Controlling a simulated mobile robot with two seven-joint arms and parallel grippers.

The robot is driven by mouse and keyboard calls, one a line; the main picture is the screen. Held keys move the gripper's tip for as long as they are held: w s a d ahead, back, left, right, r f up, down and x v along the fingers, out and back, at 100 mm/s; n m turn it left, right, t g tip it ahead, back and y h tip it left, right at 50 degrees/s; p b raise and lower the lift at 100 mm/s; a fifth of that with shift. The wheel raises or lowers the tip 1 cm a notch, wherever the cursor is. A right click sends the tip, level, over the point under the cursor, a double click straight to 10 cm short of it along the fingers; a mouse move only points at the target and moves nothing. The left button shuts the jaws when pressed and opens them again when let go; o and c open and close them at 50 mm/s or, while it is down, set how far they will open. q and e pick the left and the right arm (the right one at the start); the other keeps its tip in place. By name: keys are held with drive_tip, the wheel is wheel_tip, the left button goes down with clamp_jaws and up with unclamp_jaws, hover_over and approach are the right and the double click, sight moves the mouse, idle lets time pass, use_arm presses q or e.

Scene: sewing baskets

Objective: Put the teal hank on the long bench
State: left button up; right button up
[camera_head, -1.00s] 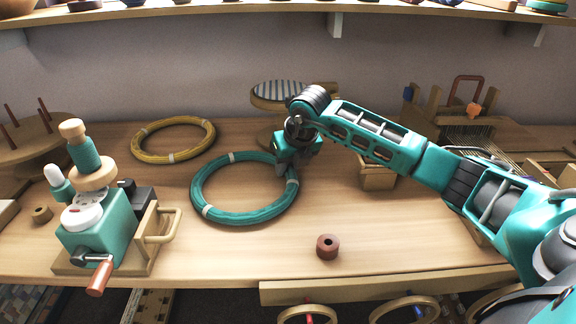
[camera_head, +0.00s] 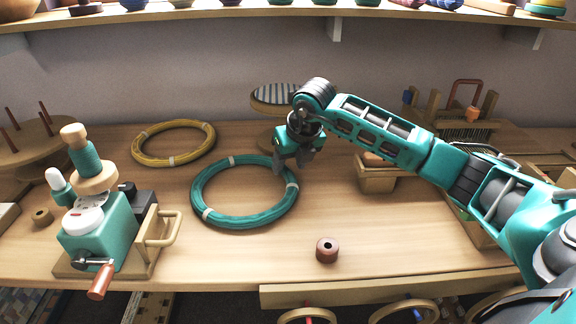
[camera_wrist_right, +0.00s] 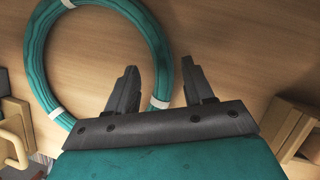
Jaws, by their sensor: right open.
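The teal hank (camera_head: 245,219) is a ring with pale bands and lies flat on the long wooden bench (camera_head: 400,235). My right gripper (camera_head: 293,165) is open and empty above the bench at the ring's upper right side. In the right wrist view the open fingers (camera_wrist_right: 162,88) appear on either side of the hank's right edge, and the hank (camera_wrist_right: 160,45) fills the upper left. How far the fingertips are above the hank is hard to tell. My left gripper is not in view.
A yellow hank (camera_head: 173,160) lies behind left. A teal winder with a crank (camera_head: 105,235) stands at left. A small brown spool (camera_head: 327,250) is at front right, and a wooden box (camera_head: 377,180) sits under my right arm. A striped round stand (camera_head: 275,95) is behind the gripper.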

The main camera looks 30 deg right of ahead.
drive_tip(key=p+v, duration=0.1)
drive_tip(key=v, duration=0.8)
drive_tip(key=shift+r, duration=0.25)
drive_tip(key=shift+s+f, duration=0.1)
drive_tip(key=shift+s, duration=0.15)
